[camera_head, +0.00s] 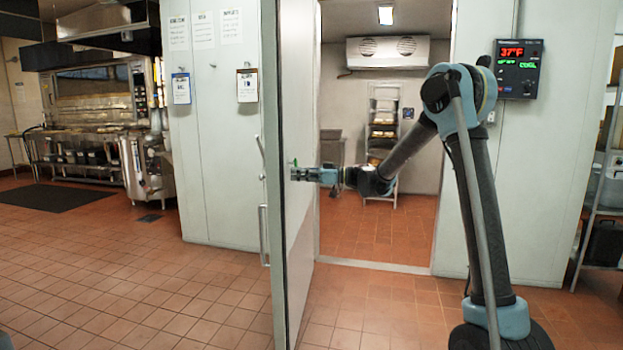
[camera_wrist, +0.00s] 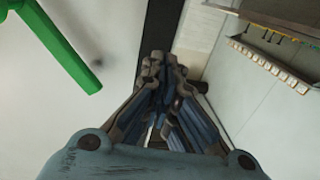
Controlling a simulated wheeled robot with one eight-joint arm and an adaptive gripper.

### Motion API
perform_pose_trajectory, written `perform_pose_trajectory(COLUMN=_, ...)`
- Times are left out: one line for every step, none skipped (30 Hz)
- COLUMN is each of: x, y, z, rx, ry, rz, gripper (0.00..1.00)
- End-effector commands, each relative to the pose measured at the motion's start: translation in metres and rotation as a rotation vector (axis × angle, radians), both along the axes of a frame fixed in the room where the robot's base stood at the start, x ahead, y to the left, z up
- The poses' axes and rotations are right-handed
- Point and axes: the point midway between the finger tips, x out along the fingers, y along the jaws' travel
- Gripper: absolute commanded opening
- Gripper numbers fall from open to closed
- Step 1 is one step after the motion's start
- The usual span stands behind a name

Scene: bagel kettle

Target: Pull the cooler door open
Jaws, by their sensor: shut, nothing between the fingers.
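The cooler door (camera_head: 298,230) is a pale panel that stands swung well out from its frame, with the doorway (camera_head: 375,240) open to its right. A long metal handle (camera_head: 263,236) shows at the door's left edge. My gripper (camera_head: 294,174) is shut and empty, at the door's right-hand face near a small green part. Whether it touches the door is unclear. In the wrist view, my fingers (camera_wrist: 165,66) are closed together over the door's dark edge strip (camera_wrist: 160,35). A green bar (camera_wrist: 58,42) lies to their left, apart from them.
Inside the cooler are a fan unit (camera_head: 388,52) and a rack (camera_head: 382,125). A temperature display (camera_head: 518,68) hangs on the wall at right. Shelving (camera_head: 603,190) stands far right. The tiled floor (camera_head: 150,290) left of the door is clear.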

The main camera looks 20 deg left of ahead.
Motion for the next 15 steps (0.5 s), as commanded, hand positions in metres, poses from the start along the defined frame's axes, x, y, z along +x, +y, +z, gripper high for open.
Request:
perform_pose_trajectory(x=-0.001, y=0.008, z=0.000, rx=0.000, ry=0.000, rz=0.001, gripper=0.00)
perform_pose_trajectory(x=-0.002, y=0.012, z=0.000, rx=0.000, ry=0.000, rz=0.001, gripper=0.00)
perform_pose_trajectory(x=-0.003, y=0.017, z=0.000, rx=0.000, ry=0.000, rz=0.002, gripper=0.00)
perform_pose_trajectory(x=-0.004, y=0.020, z=0.000, rx=0.000, ry=0.000, rz=0.002, gripper=0.00)
perform_pose_trajectory(x=-0.004, y=0.023, z=0.000, rx=0.000, ry=0.000, rz=0.001, gripper=0.00)
perform_pose_trajectory(x=-0.004, y=0.026, z=0.000, rx=0.000, ry=0.000, rz=0.000, gripper=0.00)
perform_pose_trajectory(x=-0.005, y=0.028, z=0.000, rx=0.000, ry=0.000, rz=0.000, gripper=0.00)
perform_pose_trajectory(x=-0.005, y=0.030, z=0.000, rx=0.000, ry=0.000, rz=-0.001, gripper=0.00)
perform_pose_trajectory(x=-0.005, y=0.032, z=0.000, rx=0.000, ry=0.000, rz=-0.001, gripper=0.00)
perform_pose_trajectory(x=-0.005, y=0.033, z=0.000, rx=0.000, ry=0.000, rz=0.000, gripper=0.00)
perform_pose_trajectory(x=-0.006, y=0.034, z=0.000, rx=0.000, ry=0.000, rz=0.000, gripper=0.00)
perform_pose_trajectory(x=-0.006, y=0.035, z=0.000, rx=0.000, ry=0.000, rz=0.000, gripper=0.00)
perform_pose_trajectory(x=-0.006, y=0.035, z=0.000, rx=0.000, ry=0.000, rz=0.000, gripper=0.00)
perform_pose_trajectory(x=-0.006, y=0.035, z=0.000, rx=0.000, ry=0.000, rz=0.000, gripper=0.00)
perform_pose_trajectory(x=-0.006, y=0.035, z=0.000, rx=0.000, ry=0.000, rz=-0.001, gripper=0.00)
